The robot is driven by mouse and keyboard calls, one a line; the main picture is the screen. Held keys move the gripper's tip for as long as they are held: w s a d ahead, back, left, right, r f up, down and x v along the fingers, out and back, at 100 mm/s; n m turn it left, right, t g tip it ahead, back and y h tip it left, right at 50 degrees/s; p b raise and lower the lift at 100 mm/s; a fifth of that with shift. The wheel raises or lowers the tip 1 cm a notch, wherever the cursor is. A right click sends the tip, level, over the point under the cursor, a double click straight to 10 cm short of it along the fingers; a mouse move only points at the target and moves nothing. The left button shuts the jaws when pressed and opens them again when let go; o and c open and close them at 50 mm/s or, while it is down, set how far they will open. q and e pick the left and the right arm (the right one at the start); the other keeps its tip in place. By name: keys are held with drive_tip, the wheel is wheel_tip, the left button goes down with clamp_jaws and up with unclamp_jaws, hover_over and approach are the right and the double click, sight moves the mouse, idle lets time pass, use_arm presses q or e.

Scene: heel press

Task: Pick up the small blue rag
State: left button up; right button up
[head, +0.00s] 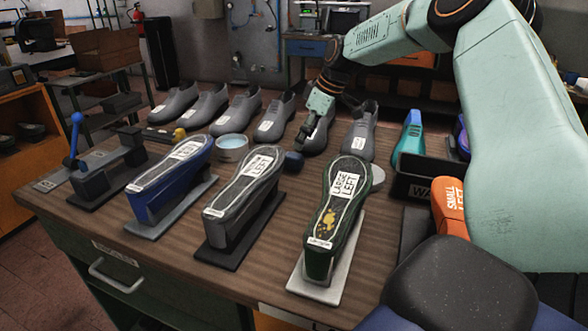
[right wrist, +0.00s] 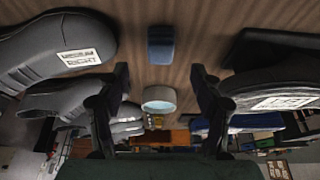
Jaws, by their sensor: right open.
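The small blue rag (right wrist: 160,45) is a folded dark blue block on the wooden table. In the right wrist view it lies ahead of and between the lines of the two fingers. In the head view the rag (head: 293,161) sits between the row of grey shoes and the lasts on stands. My right gripper (head: 307,137) is just above and beside it, pointing down; the gap to the rag is hard to judge. The right wrist view shows the same gripper (right wrist: 160,75) with fingers apart and nothing between the tips. My left gripper is not in view.
Several grey shoes (head: 226,112) stand behind the rag. A dark last labelled LEFT (head: 240,190) and a green one (head: 335,210) stand in front. A round tin (head: 232,150) is to the left, also in the wrist view (right wrist: 158,99). A black bin (head: 415,185) is right.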

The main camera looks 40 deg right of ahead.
sight(294, 155)
drive_tip(key=shift+f, duration=0.4)
drive_tip(key=x, duration=0.3)
drive_tip(key=b+x, duration=0.1)
drive_tip(key=x, duration=0.2)
drive_tip(key=shift+w+a+r, duration=0.15)
drive_tip(key=shift+w+a, duration=0.05)
drive_tip(key=shift+f, duration=0.4)
drive_tip(key=shift+w+a, duration=0.1)
drive_tip(key=shift+w, duration=0.1)
drive_tip(key=c, duration=1.1)
drive_tip(key=shift+c, duration=0.2)
